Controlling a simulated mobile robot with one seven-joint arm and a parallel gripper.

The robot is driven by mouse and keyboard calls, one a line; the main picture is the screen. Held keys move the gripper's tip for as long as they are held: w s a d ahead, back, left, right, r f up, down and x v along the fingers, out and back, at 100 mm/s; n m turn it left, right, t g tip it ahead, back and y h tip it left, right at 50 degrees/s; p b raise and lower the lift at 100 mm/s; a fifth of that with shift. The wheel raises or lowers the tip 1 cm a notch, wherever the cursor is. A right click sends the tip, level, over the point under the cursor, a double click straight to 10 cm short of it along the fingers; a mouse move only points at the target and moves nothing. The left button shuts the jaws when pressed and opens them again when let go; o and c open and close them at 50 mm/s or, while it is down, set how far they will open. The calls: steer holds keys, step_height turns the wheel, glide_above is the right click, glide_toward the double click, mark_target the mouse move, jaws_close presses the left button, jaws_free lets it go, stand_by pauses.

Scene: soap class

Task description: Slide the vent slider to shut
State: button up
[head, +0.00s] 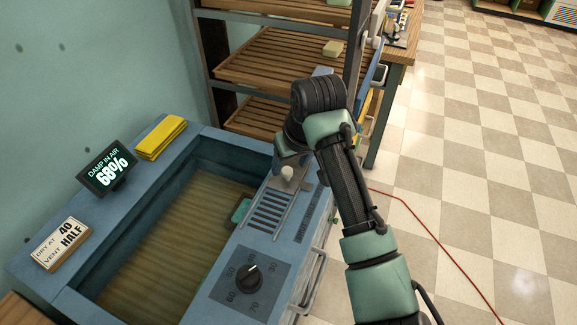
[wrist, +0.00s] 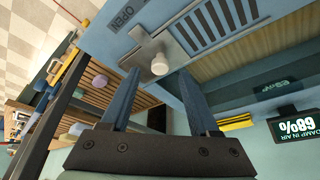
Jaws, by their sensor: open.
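The vent slider's pale round knob (head: 287,173) stands at the far end of the slotted vent grille (head: 268,212) on the blue cabinet's top. In the wrist view the knob (wrist: 160,65) sits on a metal plate beside the word OPEN, and the dark slots (wrist: 215,22) beside it are uncovered. My gripper (wrist: 156,74) is open, its two blue fingers apart, with the knob appearing between their tips. I cannot tell whether either finger touches it. In the head view my wrist is just above and beyond the knob, and the fingers are mostly hidden.
A black dial (head: 249,276) is on the near panel. A display (head: 109,168) reads 68%, and a card (head: 60,244) reads DRY AT 40, VENT HALF. A yellow cloth (head: 161,137) lies on the back rim. A wooden rack (head: 270,60) stands close behind my gripper.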

mark_target(287, 170)
steer(key=shift+x, duration=1.5)
steer(key=shift+c, duration=0.2)
jaws_close()
